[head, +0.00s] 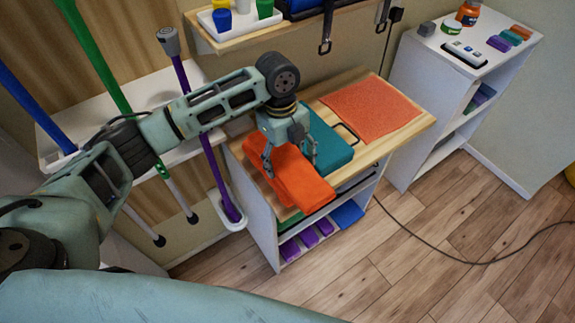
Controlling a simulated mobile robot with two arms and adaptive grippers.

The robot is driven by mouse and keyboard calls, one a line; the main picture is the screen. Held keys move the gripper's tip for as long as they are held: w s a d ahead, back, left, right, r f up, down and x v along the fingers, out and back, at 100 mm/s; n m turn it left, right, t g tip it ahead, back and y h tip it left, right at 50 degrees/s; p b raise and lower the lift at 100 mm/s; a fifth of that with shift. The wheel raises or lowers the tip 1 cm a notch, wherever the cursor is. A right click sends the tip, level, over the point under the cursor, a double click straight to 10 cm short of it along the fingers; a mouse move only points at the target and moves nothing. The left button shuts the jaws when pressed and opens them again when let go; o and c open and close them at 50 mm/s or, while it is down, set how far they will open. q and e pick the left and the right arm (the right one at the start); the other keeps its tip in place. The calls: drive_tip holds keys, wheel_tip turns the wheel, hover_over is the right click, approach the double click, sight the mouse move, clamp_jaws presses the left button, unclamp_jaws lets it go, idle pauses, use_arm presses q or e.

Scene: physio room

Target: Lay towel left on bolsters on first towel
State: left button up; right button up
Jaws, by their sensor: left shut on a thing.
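A folded orange towel (302,190) is at the front left of the wooden-topped cabinet, its near end at the front edge. My left gripper (291,168) comes down over it from above, with a finger at either side, and is shut on it. I cannot tell whether the towel is lifted or what is directly under it. A teal folded, block-like piece (330,148) lies just behind and to the right, partly hidden by my gripper. A flat, speckled orange cloth or mat (370,110) lies at the right of the top. My right gripper is not in view.
The wooden top (405,133) has a bare strip at the right and front. A black handle-like loop (345,131) lies between the teal piece and the flat cloth. Upright poles (205,140) stand at left. A white shelf unit (425,85) with small items stands at right.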

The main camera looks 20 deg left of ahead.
sight(288, 168)
use_arm(q)
wheel_tip(288, 168, down, 4)
drive_tip(key=shift+r+p, duration=0.25)
drive_tip(key=shift+p, duration=0.1)
drive_tip(key=shift+f, duration=0.15)
drive_tip(key=o, duration=0.9)
drive_tip(key=shift+c, duration=0.2)
drive_tip(key=o, duration=0.4)
drive_tip(key=shift+f, duration=0.1)
drive_tip(key=shift+r, duration=0.25)
drive_tip(key=r, duration=0.4)
drive_tip(key=a+r+b, duration=0.1)
drive_tip(key=r, duration=0.2)
drive_tip(key=w+r+b, duration=0.1)
drive_tip(key=r, duration=0.3)
drive_tip(key=shift+a+r, duration=0.25)
drive_tip(key=shift+r, duration=0.1)
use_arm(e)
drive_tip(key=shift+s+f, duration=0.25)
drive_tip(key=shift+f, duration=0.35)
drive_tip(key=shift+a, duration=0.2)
